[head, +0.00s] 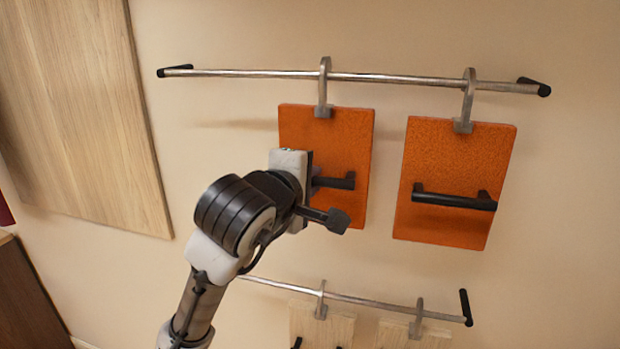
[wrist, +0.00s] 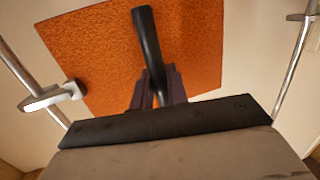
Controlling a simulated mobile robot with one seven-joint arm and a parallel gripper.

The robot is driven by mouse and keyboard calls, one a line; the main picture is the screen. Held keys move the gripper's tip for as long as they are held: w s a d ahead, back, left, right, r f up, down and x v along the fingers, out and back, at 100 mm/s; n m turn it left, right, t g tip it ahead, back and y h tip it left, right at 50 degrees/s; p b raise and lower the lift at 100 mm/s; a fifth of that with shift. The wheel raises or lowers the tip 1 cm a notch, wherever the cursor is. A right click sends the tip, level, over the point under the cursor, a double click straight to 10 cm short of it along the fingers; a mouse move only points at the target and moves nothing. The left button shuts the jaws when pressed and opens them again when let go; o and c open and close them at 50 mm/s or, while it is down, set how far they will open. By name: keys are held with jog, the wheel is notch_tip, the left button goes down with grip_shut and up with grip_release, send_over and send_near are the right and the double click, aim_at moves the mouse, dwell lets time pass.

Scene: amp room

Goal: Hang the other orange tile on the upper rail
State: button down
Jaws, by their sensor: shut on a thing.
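Two orange tiles show in the head view, each with a black bar handle and a grey hook on top. The left orange tile (head: 345,130) has its hook (head: 323,88) at the upper rail (head: 400,78). The right orange tile (head: 455,155) hangs from the same rail by its hook (head: 467,100). My gripper (head: 318,185) is at the left tile, shut on its black handle (head: 338,181). In the wrist view my gripper's fingers (wrist: 157,88) close around the handle (wrist: 147,40) in front of the orange tile (wrist: 95,50). Whether the left hook bears the tile's weight, I cannot tell.
A lower rail (head: 370,301) runs below, with pale wood tiles (head: 335,325) hanging from hooks. A large wood panel (head: 80,110) is on the wall at left. The upper rail is bare left of the left hook.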

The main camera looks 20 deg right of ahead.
jog(key=c, duration=1.3)
grip_release()
